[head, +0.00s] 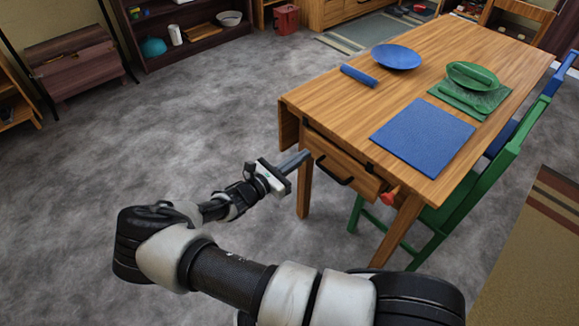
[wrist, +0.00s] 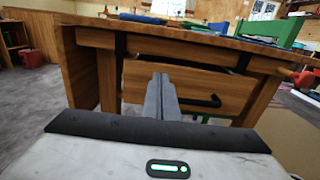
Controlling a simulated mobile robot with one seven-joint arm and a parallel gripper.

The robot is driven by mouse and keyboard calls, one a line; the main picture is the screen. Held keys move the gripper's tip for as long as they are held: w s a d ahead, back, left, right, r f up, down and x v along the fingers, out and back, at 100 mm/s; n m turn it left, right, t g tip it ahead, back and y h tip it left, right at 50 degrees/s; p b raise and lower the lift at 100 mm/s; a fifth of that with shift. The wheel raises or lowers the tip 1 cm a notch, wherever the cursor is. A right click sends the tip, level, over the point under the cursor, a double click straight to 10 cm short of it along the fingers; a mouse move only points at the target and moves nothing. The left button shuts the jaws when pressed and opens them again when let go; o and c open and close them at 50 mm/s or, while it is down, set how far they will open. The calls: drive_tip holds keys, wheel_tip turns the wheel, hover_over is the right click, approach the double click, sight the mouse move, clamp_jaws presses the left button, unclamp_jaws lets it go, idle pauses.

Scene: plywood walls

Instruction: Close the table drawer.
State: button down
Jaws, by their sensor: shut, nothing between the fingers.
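The wooden table (head: 440,65) stands at the right, with its drawer (head: 345,160) in the near end. The drawer front (wrist: 140,80) has a black bar handle (head: 334,172), and it appears to stand slightly out from the table frame; how far is hard to tell. My gripper (head: 303,155) is shut and empty, with its fingers pointing toward the left part of the drawer front. In the wrist view the fingers (wrist: 162,85) overlap the drawer front left of the handle (wrist: 208,102). Whether they touch it cannot be told.
A red part (head: 390,195) sticks out near the table's right front leg. On top are a blue mat (head: 423,138), blue plate (head: 396,57), blue roll (head: 358,75) and green dishes (head: 472,77). A green chair (head: 480,185) stands at the right. The floor left is clear.

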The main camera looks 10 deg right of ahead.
sight(322, 143)
drive_tip(key=b+x, duration=0.1)
drive_tip(key=x, duration=0.4)
drive_tip(key=shift+w+d, duration=0.25)
drive_tip(key=shift+d, duration=0.05)
